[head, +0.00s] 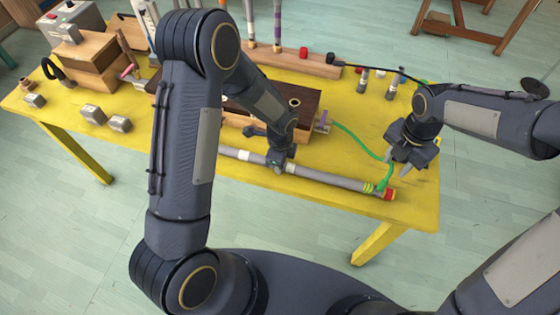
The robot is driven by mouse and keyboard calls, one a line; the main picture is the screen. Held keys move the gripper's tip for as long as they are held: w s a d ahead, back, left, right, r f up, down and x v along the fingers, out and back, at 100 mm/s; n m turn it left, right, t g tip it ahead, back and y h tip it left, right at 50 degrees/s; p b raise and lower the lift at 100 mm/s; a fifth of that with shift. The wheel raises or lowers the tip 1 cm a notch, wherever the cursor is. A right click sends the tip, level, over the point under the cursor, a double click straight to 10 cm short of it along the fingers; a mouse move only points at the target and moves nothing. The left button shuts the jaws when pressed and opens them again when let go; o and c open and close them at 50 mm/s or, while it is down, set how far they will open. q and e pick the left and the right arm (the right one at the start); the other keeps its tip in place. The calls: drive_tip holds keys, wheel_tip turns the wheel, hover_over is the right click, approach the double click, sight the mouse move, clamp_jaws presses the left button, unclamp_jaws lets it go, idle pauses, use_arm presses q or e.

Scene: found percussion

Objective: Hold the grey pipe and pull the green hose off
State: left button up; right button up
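The grey pipe (335,180) lies along the front of the yellow table, with pale bands and a red and yellow right end. The green hose (357,142) runs from the wooden box over the table to the pipe near its right end, where it appears attached. My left gripper (279,164) reaches down onto the pipe's middle and appears shut on it; my arm hides part of the pipe. My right gripper (410,167) is above the table's right side, just right of the hose and above the pipe's end. Its fingers are apart and look empty.
The yellow table (408,212) also carries a wooden box (235,127), a long wooden block with a red knob (303,53), wooden blocks at the left (85,65) and several small metal pieces (120,123). A black cable (385,70) crosses the back right.

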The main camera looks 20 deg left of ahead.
sight(386, 180)
drive_tip(key=shift+o, duration=0.8)
wheel_tip(386, 180, down, 11)
drive_tip(key=m, duration=1.1)
drive_tip(key=shift+r, duration=0.1)
drive_tip(key=shift+c, duration=0.4)
